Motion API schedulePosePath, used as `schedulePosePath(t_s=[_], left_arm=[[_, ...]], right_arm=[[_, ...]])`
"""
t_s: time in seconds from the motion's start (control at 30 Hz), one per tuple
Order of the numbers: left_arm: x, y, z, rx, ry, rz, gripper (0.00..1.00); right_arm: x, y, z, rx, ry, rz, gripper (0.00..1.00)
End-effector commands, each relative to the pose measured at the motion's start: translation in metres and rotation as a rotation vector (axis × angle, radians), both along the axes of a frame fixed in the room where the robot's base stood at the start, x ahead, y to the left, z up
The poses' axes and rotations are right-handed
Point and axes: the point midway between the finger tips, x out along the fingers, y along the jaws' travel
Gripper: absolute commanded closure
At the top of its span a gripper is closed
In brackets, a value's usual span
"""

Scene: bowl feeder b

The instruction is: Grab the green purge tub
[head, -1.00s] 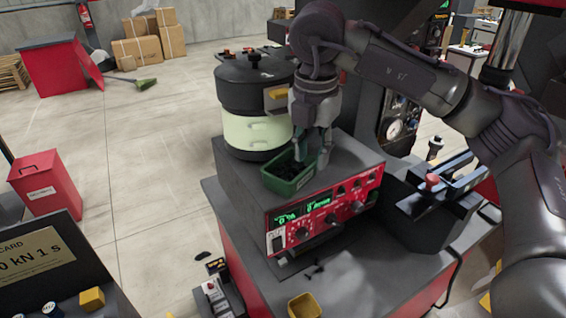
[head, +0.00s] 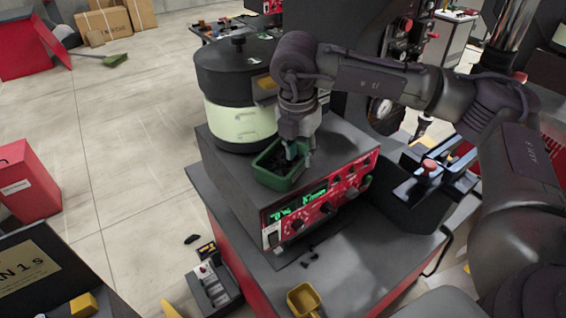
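The green purge tub (head: 266,178) is a small open box with dark bits inside. It sits on the grey top of the red-fronted control unit, close to the unit's front edge. My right gripper (head: 293,150) comes down from above at the tub's back right side. Its fingers point down and overlap the rim there. The fingertips are small and partly hidden, so I cannot tell whether they are apart or closed on the wall. The tub looks level and rests on the unit. My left gripper is not in view.
The black and pale-green bowl feeder (head: 238,105) stands just behind the tub. The control unit (head: 325,200) has a red panel with knobs and a lit display. A yellow scoop (head: 303,299) lies in front. A black fixture with a red knob (head: 429,166) stands to the right.

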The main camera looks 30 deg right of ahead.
Motion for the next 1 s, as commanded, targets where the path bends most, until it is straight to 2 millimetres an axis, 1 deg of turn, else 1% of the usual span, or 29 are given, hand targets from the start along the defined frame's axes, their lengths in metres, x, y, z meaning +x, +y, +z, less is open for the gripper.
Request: schedulePosePath(t_s=[0.03,0.1,0.2,0.3,0.4,0.6,0.63,0.8,0.83,1.0], left_arm=[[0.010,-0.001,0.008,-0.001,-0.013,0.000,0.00],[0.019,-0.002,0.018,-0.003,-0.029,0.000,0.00],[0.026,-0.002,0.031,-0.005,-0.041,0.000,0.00],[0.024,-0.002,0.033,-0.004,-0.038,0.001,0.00],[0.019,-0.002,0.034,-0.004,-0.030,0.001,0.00],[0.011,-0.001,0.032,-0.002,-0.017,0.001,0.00],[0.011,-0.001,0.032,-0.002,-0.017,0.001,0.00],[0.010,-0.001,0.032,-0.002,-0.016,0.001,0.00],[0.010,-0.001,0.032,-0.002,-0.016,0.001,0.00],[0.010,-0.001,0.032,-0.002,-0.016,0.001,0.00]], right_arm=[[0.000,0.000,-0.002,-0.002,0.004,-0.001,0.67],[0.001,0.000,-0.010,-0.003,0.007,0.000,0.67],[0.005,0.000,-0.025,-0.003,0.007,0.001,0.67],[0.006,-0.002,-0.040,-0.001,0.004,-0.001,0.67],[0.007,-0.002,-0.048,-0.001,0.002,0.000,0.67],[0.007,-0.003,-0.050,0.000,0.001,0.000,0.67],[0.007,-0.003,-0.050,0.000,0.001,0.000,0.68],[0.007,-0.003,-0.049,0.000,0.001,0.000,0.97],[0.007,-0.003,-0.049,0.000,0.001,0.000,1.00],[0.007,-0.003,-0.049,0.000,0.001,0.000,1.00]])
